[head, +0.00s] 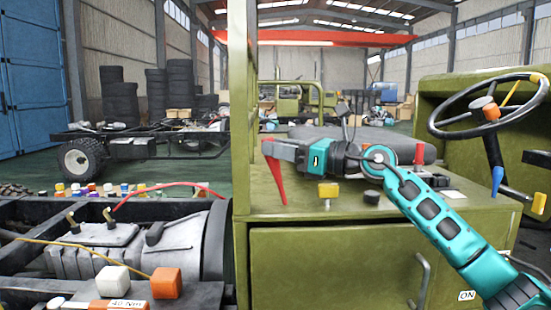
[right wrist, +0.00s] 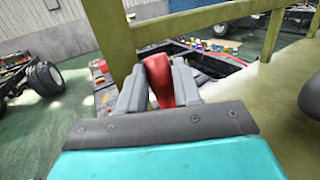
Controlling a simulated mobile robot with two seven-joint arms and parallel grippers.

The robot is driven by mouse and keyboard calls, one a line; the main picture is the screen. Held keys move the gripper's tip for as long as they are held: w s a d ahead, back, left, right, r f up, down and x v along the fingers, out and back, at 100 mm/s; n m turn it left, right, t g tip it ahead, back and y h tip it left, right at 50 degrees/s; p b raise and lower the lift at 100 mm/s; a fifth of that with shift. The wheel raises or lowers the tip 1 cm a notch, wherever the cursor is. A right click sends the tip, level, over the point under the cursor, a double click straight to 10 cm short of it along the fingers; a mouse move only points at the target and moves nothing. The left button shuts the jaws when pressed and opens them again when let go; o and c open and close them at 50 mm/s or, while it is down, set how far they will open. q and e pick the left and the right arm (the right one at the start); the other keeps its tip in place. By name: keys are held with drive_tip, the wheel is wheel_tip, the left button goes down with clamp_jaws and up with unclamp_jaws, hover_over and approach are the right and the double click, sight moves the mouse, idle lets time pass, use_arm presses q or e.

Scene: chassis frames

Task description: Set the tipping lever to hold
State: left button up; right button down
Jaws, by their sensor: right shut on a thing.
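A red lever (head: 276,178) stands at the left end of the olive cab panel (head: 350,225). It tapers to a point at the panel top and leans slightly left toward its upper end. My right gripper (head: 270,149) reaches it from the right and is shut on its upper part. In the right wrist view, the red lever (right wrist: 160,82) sits between the two grey fingers of the right gripper (right wrist: 158,88). No marking that reads hold can be made out. My left gripper is not in view.
A yellow knob (head: 328,191) and a black knob (head: 371,197) stand on the panel below my right arm. A steering wheel (head: 488,104) and a blue lever (head: 497,180) are at the right. An olive post (head: 240,100) rises just left of the gripper. An engine (head: 125,250) lies at left.

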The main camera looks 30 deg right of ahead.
use_arm(q)
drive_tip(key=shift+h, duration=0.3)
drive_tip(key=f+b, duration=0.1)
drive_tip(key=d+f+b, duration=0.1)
drive_tip(key=b, duration=0.1)
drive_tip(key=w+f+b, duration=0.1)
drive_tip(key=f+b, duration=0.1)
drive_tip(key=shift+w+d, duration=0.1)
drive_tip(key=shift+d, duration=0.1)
use_arm(e)
drive_tip(key=s+d+m+t, duration=0.1)
drive_tip(key=d+t, duration=0.1)
drive_tip(key=d, duration=0.1)
drive_tip(key=shift+s+m+t+y, duration=0.3)
drive_tip(key=shift+s+m+y, duration=0.1)
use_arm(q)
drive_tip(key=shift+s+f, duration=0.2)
use_arm(e)
drive_tip(key=c, duration=0.8)
unclamp_jaws()
drive_tip(key=shift+f, duration=0.1)
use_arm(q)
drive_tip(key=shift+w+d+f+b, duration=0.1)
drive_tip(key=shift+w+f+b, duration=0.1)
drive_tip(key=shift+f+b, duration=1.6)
use_arm(e)
drive_tip(key=shift+v, duration=6.4)
